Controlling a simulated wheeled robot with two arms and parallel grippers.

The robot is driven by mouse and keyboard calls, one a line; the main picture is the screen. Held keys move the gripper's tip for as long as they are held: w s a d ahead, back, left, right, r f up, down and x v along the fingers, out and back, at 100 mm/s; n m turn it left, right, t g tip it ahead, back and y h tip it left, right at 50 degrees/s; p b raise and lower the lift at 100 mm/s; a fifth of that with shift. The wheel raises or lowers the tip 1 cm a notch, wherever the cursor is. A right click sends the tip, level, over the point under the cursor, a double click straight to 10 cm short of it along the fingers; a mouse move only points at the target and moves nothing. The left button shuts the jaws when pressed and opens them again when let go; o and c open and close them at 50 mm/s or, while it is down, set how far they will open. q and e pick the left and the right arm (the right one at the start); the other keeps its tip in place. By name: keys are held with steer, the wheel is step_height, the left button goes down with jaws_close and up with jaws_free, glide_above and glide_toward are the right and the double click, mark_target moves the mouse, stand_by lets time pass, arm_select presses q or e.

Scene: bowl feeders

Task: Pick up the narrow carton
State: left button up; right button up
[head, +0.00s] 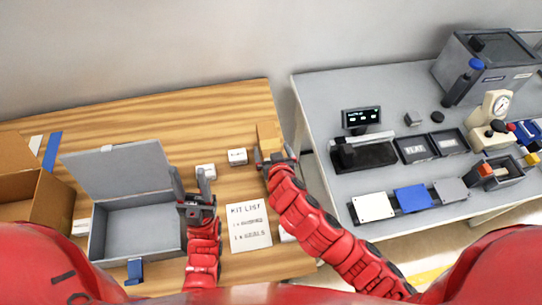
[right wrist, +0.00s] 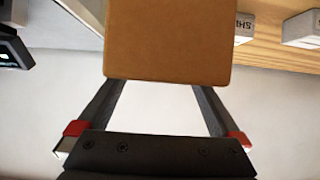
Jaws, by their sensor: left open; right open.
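A plain brown carton (head: 268,134), likely the narrow carton, stands at the right edge of the wooden table. It fills the top middle of the right wrist view (right wrist: 168,40). My right gripper (head: 276,157) is open right at the carton's near side; in the right wrist view its fingers run up to the carton and their ends are hidden by it. I cannot tell whether they touch it. My left gripper (head: 193,182) is open and empty, above the table beside the grey box.
Small white boxes (head: 237,156) (head: 205,171) and a kit list sheet (head: 249,226) lie on the wooden table (head: 150,110). An open grey box (head: 135,230) and a brown cardboard box (head: 40,200) are at left. A gap separates the grey bench (head: 400,90) with its devices.

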steer(key=shift+x, duration=0.9)
jaws_close()
